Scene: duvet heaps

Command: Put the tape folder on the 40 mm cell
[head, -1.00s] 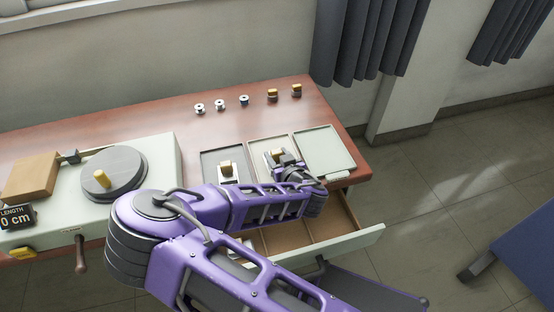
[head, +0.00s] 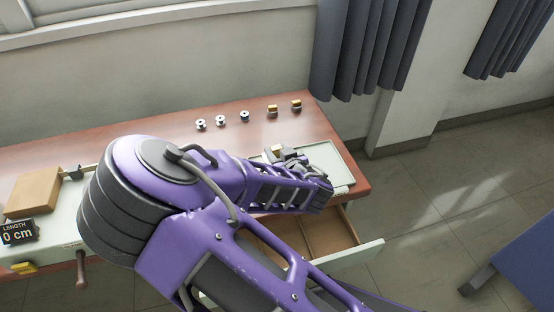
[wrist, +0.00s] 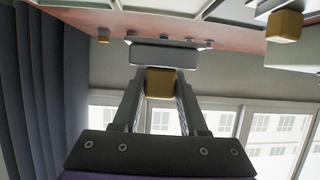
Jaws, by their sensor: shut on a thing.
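My gripper (wrist: 160,85) is shut on the yellow block (wrist: 161,83) of a tape folder, whose grey metal body (wrist: 163,54) shows beyond the fingertips in the wrist view. In the head view the held folder (head: 277,150) is near the trays at the bench's right end, and appears raised above them. A second folder with a yellow block (wrist: 285,25) shows at the upper right of the wrist view; my arm hides it in the head view. The pale right-hand tray cell (head: 343,178) is partly visible. The other cells are mostly hidden. No 40 mm marking is readable.
Several small spools (head: 222,121) and yellow-topped pieces (head: 272,110) line the bench's back. An open drawer (head: 325,238) juts out below the trays. A length display (head: 18,231) and brown block (head: 33,196) are at left. Curtains (head: 365,50) hang behind.

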